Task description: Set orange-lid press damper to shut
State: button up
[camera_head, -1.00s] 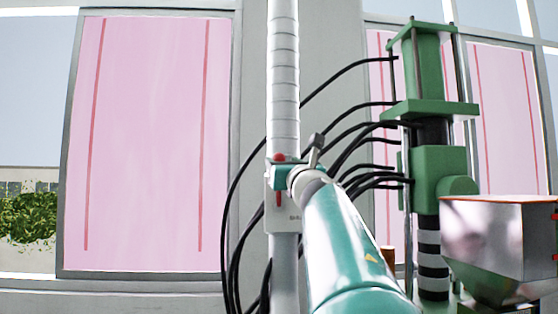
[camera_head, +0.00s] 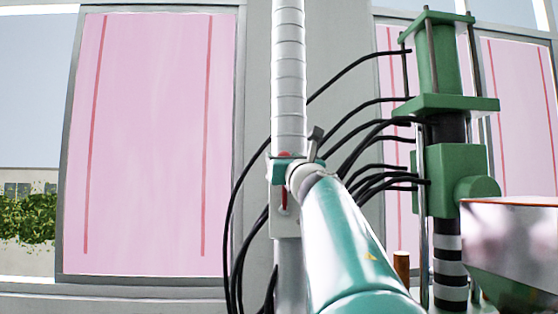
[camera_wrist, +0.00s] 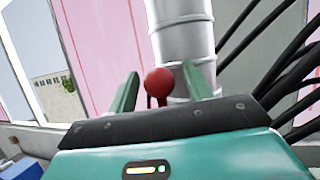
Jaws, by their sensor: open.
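A ribbed grey duct (camera_head: 289,85) rises in the middle of the head view, with a pale damper plate (camera_head: 286,223) on its lower part. A red ball knob (camera_wrist: 158,82) on a short red stem stands in front of the duct in the wrist view. My gripper (camera_wrist: 161,72) is open, with one green finger on each side of the knob; I cannot tell whether either touches it. In the head view my gripper (camera_head: 283,167) covers most of the damper handle; a bit of red shows above it and a red strip below. The damper's setting is unclear.
A green press column (camera_head: 450,165) stands at right, with several black hoses (camera_head: 345,125) curving behind the duct. A metal hopper with an orange rim (camera_head: 515,245) is at lower right. A pink panel (camera_head: 150,140) fills the wall at left.

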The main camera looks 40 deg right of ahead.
jog(key=shift+s+a+r, duration=0.1)
jog(key=shift+s+r, duration=0.05)
jog(key=shift+c, duration=0.5)
grip_shut()
